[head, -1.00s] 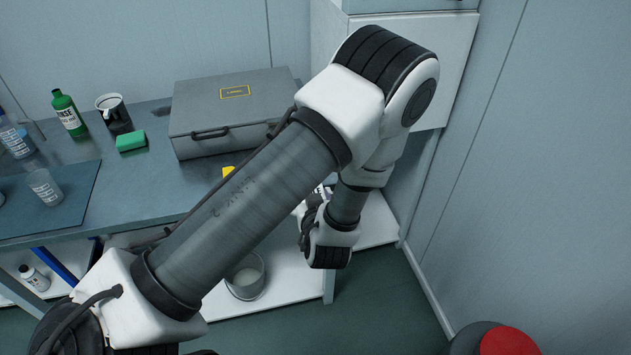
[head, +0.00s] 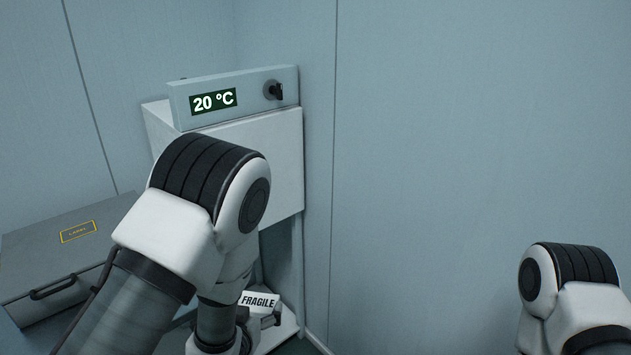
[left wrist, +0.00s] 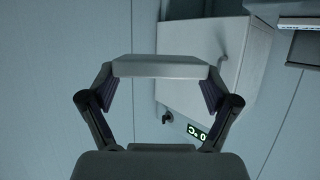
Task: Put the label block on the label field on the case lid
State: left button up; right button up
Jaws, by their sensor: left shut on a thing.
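The label block (head: 259,301) is a white block with "FRAGILE" in black; in the left wrist view it is a pale slab (left wrist: 160,67) between the fingertips. My left gripper (head: 259,316) is shut on it, partly hidden behind my arm in the head view. The gripper is to the right of the grey case (head: 40,283) and apart from it. The case lid (head: 35,245) is closed, and the label field (head: 78,232), a yellow outlined rectangle, lies bare on it. My arm covers the case's right front part. My right gripper is out of view.
Plain wall panels fill the right side. A white shelf (head: 275,335) shows below the gripper.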

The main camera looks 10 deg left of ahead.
pick_arm(q)
jog(key=s+a+f+n+g+y, duration=0.1)
jog(key=s+a+n+g+y, duration=0.1)
jog(key=a, duration=0.5)
jog(key=s+a+f+n+g+y, duration=0.1)
jog(key=s+a+n+g+y, duration=0.1)
jog(key=s+a+n+y, duration=0.3)
jog(key=a+n+y, duration=0.1)
jog(key=n+y, duration=0.1)
jog(key=y, duration=0.1)
jog(key=shift+a+f, duration=0.35)
jog(key=w+a+p, duration=0.1)
jog(key=w, duration=0.3)
jog(key=w+a+f+p, duration=0.1)
jog(key=w+a, duration=0.1)
jog(key=w, duration=0.3)
jog(key=w+a, duration=0.2)
jog(key=w, duration=0.3)
jog(key=shift+a+f+p, duration=0.15)
jog(key=shift+a+p, duration=0.05)
jog(key=shift+p, duration=0.2)
jog(key=f, duration=0.1)
jog(key=f+p, duration=0.1)
jog(key=f, duration=0.1)
jog(key=shift+w+a+f, duration=0.1)
jog(key=shift+w+a, duration=0.05)
jog(key=shift+w, duration=0.25)
jog(key=shift+f, duration=0.25)
jog(key=o, duration=0.6)
